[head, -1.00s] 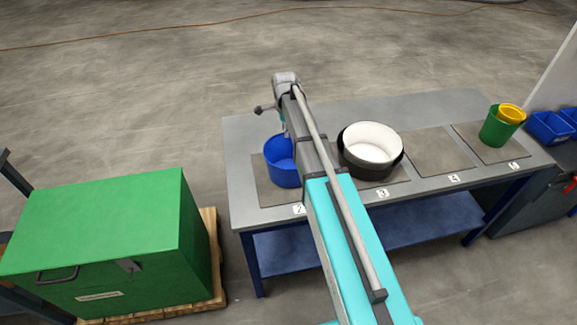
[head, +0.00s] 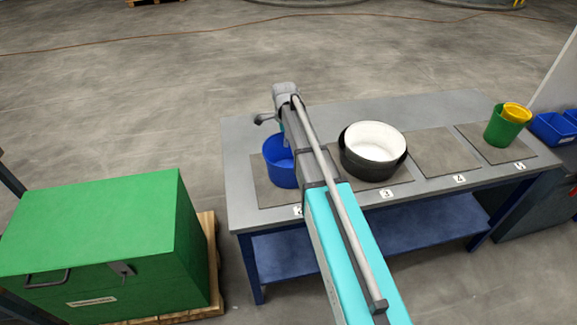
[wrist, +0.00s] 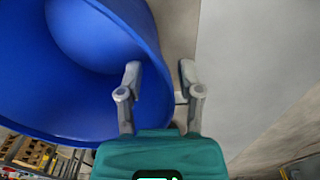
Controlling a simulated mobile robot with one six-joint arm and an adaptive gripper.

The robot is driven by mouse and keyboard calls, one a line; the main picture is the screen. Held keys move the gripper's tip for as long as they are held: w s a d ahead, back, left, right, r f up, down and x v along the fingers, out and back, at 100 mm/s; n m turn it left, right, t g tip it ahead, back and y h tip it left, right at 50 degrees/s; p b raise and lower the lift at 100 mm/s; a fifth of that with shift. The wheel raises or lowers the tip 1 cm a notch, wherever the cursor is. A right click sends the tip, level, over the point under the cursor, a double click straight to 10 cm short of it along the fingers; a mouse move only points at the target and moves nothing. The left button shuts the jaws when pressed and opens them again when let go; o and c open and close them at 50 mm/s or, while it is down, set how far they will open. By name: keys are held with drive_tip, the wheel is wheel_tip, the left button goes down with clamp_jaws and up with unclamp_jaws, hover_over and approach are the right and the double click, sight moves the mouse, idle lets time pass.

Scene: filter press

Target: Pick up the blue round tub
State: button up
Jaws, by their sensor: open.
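The blue round tub (head: 279,162) stands on the mat marked 2 at the left of the table; my arm hides its right side in the head view. In the wrist view the tub (wrist: 60,85) fills the upper left, its hollow inside showing. My gripper (wrist: 160,75) is open. Its left finger overlaps the tub's inside and its right finger is outside, over the table, with the tub's right wall between them in the picture. I cannot tell whether either finger touches the wall. In the head view the fingers are mostly hidden behind my arm.
A white tub (head: 375,141) sits in a black one (head: 370,172) on mat 3, right of my arm. Mat 4 (head: 442,152) is empty. A green chest (head: 100,240) is left of the table.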

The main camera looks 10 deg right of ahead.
idle(0.3)
clamp_jaws()
drive_tip(key=shift+r, duration=0.25)
idle(0.4)
wheel_tip(320, 180, up, 2)
drive_tip(key=shift+p, duration=1.25)
drive_tip(key=s+d+r+p, duration=0.1)
drive_tip(key=s+r+p, duration=0.9)
drive_tip(key=s, duration=0.4)
drive_tip(key=shift+r, duration=0.3)
